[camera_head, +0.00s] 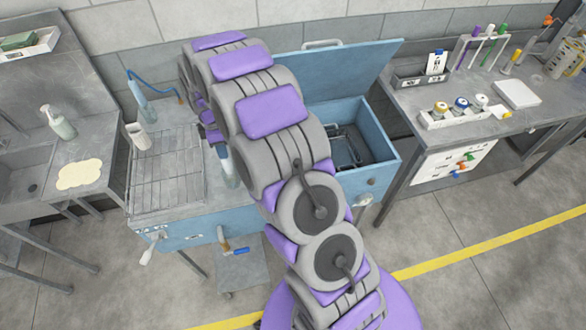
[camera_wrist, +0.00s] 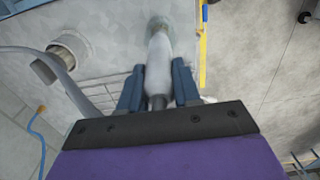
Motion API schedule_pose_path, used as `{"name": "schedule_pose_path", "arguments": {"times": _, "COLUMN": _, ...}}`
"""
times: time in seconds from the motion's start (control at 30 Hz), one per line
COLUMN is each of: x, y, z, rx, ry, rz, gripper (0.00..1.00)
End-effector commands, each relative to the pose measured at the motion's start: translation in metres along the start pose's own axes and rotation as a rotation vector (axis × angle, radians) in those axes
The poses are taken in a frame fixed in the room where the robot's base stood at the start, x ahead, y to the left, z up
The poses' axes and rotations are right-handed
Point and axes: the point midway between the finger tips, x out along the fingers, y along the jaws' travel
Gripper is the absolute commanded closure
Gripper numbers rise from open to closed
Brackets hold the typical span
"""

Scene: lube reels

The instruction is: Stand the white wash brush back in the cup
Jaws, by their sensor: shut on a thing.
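In the wrist view my gripper (camera_wrist: 158,85) has its two blue fingers shut on the white wash brush (camera_wrist: 158,65). The brush's pale, wider end (camera_wrist: 160,25) points away from my wrist. In the head view my arm hides most of the gripper; a white and blue part (camera_head: 229,168) shows beside the arm, over the blue wash station. A whitish cup (camera_head: 138,135) stands at the left of the station's wire rack. A round open-topped vessel (camera_wrist: 72,52) at upper left in the wrist view looks like this cup, apart from the brush.
The wire rack (camera_head: 168,172) covers the left of the blue station (camera_head: 212,222). A nozzle (camera_head: 141,95) with a blue hose stands behind the cup. An open blue lid (camera_head: 345,72) rises behind a basin at right. A sink counter with a soap bottle (camera_head: 58,122) is at left.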

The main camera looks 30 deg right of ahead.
Motion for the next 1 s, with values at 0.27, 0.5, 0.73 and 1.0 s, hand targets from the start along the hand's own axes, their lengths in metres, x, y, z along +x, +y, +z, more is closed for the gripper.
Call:
{"name": "schedule_pose_path", "arguments": {"times": 0.27, "x": 0.003, "y": 0.000, "z": 0.000, "rx": 0.000, "ry": 0.001, "rz": 0.002, "gripper": 1.00}}
{"name": "schedule_pose_path", "arguments": {"times": 0.5, "x": 0.004, "y": 0.000, "z": 0.000, "rx": 0.000, "ry": 0.001, "rz": 0.002, "gripper": 1.00}}
{"name": "schedule_pose_path", "arguments": {"times": 0.73, "x": 0.008, "y": 0.000, "z": 0.000, "rx": 0.000, "ry": 0.001, "rz": 0.002, "gripper": 1.00}}
{"name": "schedule_pose_path", "arguments": {"times": 1.0, "x": 0.013, "y": 0.001, "z": 0.000, "rx": 0.000, "ry": 0.001, "rz": 0.003, "gripper": 1.00}}
